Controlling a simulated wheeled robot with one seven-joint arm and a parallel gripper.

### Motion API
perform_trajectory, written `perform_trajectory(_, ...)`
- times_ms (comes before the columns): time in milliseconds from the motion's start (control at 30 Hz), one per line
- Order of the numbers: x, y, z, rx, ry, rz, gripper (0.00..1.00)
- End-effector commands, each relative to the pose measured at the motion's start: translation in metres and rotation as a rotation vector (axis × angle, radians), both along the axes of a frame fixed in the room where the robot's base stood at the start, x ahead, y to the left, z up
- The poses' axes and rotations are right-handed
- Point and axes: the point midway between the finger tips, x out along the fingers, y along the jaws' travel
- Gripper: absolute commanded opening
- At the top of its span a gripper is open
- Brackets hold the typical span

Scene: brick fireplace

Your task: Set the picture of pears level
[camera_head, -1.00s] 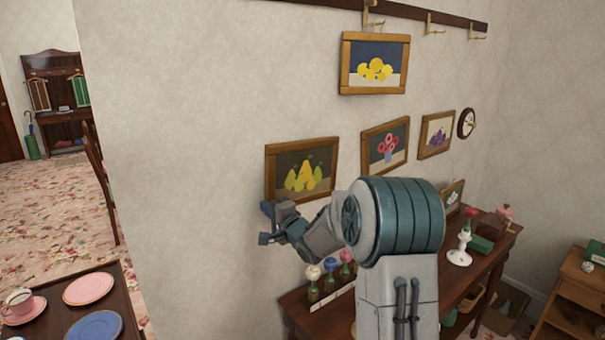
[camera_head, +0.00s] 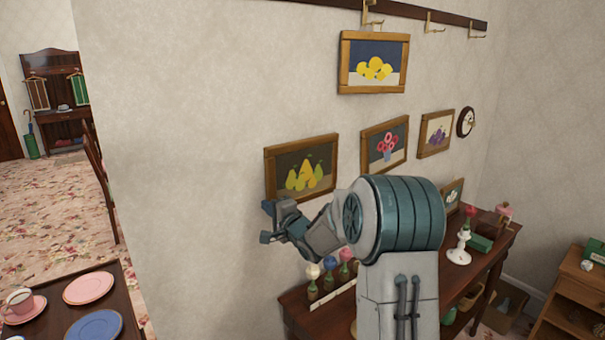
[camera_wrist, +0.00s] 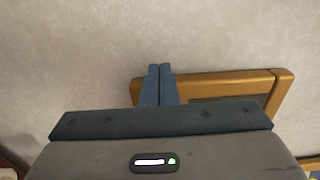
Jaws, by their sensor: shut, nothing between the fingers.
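The picture of pears (camera_head: 301,168), in a wooden frame, hangs on the wall at centre left in the head view. Its top edge rises to the right there; the slanted view makes its exact tilt hard to judge. My gripper (camera_head: 267,222) is by its lower left corner. In the wrist view the two blue fingertips (camera_wrist: 158,70) are together with nothing between them. They overlap the left end of the wooden frame (camera_wrist: 225,86); I cannot tell whether they touch it. My gripper's body hides most of the picture in that view.
Pictures of lemons (camera_head: 373,62), flowers (camera_head: 385,145) and grapes (camera_head: 437,134) hang to the right. A dark wooden side table (camera_head: 300,311) with ornaments stands below, partly behind my arm. A tray table with plates (camera_head: 88,289) is at lower left. The wall left of the pears is bare.

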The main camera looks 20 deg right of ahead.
Motion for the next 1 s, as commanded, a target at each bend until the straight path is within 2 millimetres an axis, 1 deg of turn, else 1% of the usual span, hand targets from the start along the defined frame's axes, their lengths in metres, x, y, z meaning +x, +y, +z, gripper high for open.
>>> perform_trajectory(300, -0.004, 0.014, -0.001, 0.000, 0.000, 0.003, 0.00)
perform_trajectory(467, -0.007, 0.015, 0.000, 0.000, 0.001, 0.001, 0.00)
perform_trajectory(567, -0.014, 0.012, 0.000, -0.001, 0.002, 0.001, 0.00)
perform_trajectory(1000, -0.057, -0.002, 0.000, -0.001, 0.002, 0.000, 0.00)
